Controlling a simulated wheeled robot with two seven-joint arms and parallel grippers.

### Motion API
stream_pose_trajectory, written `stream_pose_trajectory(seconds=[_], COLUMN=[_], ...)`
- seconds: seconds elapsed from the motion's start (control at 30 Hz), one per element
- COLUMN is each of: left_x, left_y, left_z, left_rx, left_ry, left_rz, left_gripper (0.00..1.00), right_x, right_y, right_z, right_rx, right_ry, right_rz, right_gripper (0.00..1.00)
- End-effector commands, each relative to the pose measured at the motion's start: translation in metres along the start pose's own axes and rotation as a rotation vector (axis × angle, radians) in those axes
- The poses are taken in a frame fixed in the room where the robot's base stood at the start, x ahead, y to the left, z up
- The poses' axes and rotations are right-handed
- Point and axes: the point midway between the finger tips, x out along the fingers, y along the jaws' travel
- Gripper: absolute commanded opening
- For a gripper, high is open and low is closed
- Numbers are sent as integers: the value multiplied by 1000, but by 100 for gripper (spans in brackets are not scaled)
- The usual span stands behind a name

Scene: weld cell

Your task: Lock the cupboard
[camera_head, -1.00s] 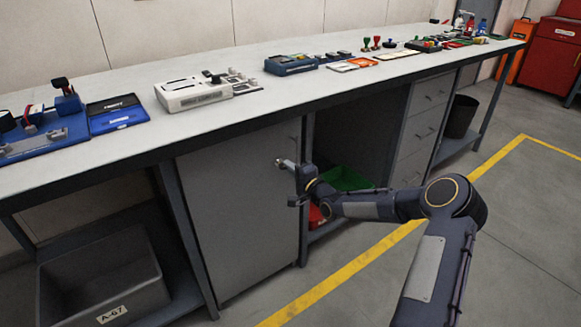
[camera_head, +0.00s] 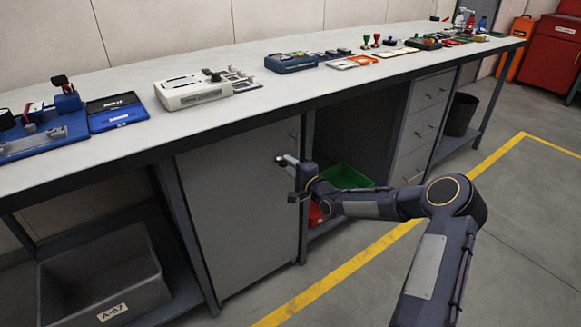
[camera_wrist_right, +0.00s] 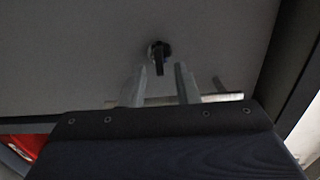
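The grey cupboard (camera_head: 235,220) stands under the workbench with its door shut. In the right wrist view, a dark key or knob sits in a round lock (camera_wrist_right: 160,56) on the cupboard door. My right gripper (camera_head: 281,160) is at the upper right of the door in the head view. In the right wrist view its two fingers (camera_wrist_right: 161,88) are apart, with the lock piece just beyond and between their tips. I cannot tell if they touch it. In the head view the gripper hides the lock. My left gripper is not in view.
The workbench (camera_head: 350,85) carries a white device (camera_head: 193,94), blue cases and small parts. Right of the cupboard is an open bay with a green bin (camera_head: 345,176) and a red bin (camera_head: 316,214). A grey crate (camera_head: 100,275) sits at lower left. The floor in front is clear.

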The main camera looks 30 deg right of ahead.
Motion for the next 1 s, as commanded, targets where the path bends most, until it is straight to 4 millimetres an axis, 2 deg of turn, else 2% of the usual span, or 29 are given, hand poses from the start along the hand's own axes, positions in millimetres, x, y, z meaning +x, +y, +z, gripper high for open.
stream_pose_trajectory(seconds=[0.17,0.27,0.5,0.7,1.0], left_x=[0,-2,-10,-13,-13], left_y=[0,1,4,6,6], left_z=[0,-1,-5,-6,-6], left_rx=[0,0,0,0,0], left_ry=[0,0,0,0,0], left_rz=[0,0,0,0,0], left_gripper=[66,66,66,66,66], right_x=[-1,-8,-49,-73,-78], right_y=[0,0,-2,0,0], right_z=[0,-1,-1,0,0], right_rx=[-1,0,-2,0,-1], right_ry=[0,1,1,1,0], right_rz=[0,2,2,2,-1], right_gripper=[28,28,28,28,28])
